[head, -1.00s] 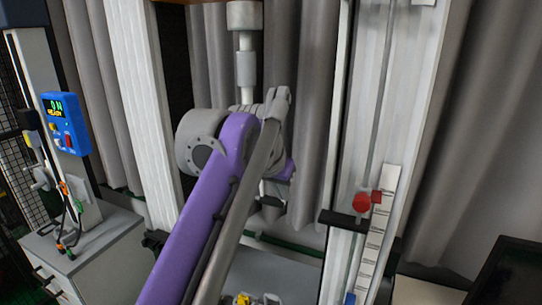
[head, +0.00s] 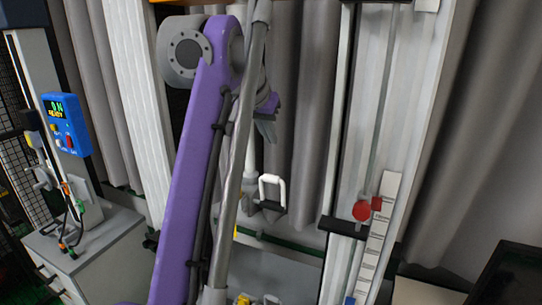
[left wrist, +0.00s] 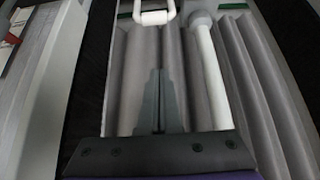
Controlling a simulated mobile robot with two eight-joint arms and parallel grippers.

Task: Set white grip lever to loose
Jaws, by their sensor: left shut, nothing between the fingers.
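The white grip lever (head: 272,180) is a small white loop handle on the grip hardware in the middle of the tower. It also shows at the top edge of the left wrist view (left wrist: 155,17), partly cut off. My left gripper (head: 266,128) is above the lever in the head view, partly behind my purple arm. In the left wrist view its two grey fingers (left wrist: 159,75) are together and empty, with a visible gap between their tips and the lever. My right gripper is in neither view.
A white rod (left wrist: 210,75) runs close beside the fingers. A right column (head: 405,120) carries a red knob (head: 362,210) and a scale strip. A blue control box (head: 66,125) hangs on a post at left. Grey curtains (head: 310,100) hang behind.

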